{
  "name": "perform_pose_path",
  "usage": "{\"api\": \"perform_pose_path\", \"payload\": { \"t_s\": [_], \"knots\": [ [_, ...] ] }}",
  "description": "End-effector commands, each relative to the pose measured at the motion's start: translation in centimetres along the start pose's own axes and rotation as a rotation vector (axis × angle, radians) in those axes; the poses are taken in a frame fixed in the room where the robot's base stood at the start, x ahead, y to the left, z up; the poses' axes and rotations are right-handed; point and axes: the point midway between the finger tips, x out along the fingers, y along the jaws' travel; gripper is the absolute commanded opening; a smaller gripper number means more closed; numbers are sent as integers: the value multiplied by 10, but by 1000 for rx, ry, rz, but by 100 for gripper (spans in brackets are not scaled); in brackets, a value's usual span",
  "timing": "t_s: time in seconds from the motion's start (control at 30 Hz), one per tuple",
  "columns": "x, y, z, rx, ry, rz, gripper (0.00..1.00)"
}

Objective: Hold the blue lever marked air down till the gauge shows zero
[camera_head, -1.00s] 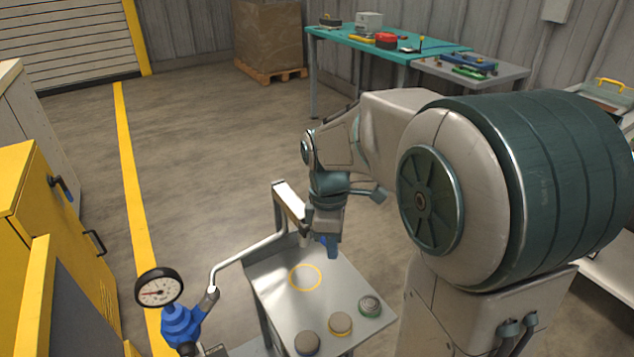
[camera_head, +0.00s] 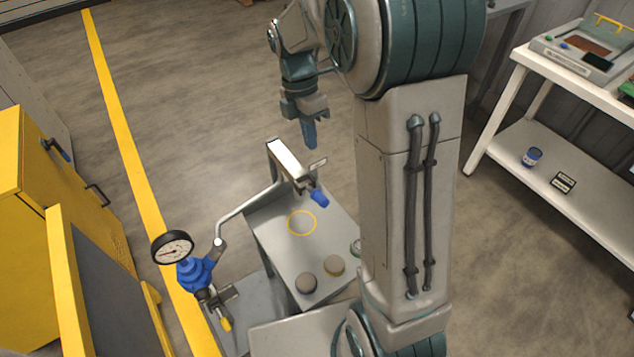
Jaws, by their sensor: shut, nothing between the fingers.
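The blue lever (camera_head: 319,198) sticks out from the end of the pipe arm, over the back of the small grey stand. A small pale tag (camera_head: 317,163) hangs by it; its writing is too small to read. The round gauge (camera_head: 172,250) stands at the left on a blue valve body (camera_head: 195,272). Its dial faces me, but the needle's value is too small to read surely. My gripper (camera_head: 310,145) points down with its fingers together and empty. In the picture it is above the lever and apart from it.
The grey stand (camera_head: 275,240) bears a yellow ring mark and round knobs, partly hidden by my arm. A yellow-tipped handle (camera_head: 226,323) sits below the gauge. A yellow cabinet (camera_head: 70,215) is at left, a white shelf bench (camera_head: 520,165) at right. Floor behind the stand is clear.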

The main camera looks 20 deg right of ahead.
Motion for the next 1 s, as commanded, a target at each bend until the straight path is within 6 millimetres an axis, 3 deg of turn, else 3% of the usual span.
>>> {"api": "perform_pose_path", "payload": {
  "t_s": [0.27, 0.7, 1.0],
  "knots": [
    [25, 0, -1, -1, 0, -3, 0],
    [114, 0, -2, -1, 0, -4, 0],
    [139, 0, -2, -2, -1, 0, 0]
  ]
}}
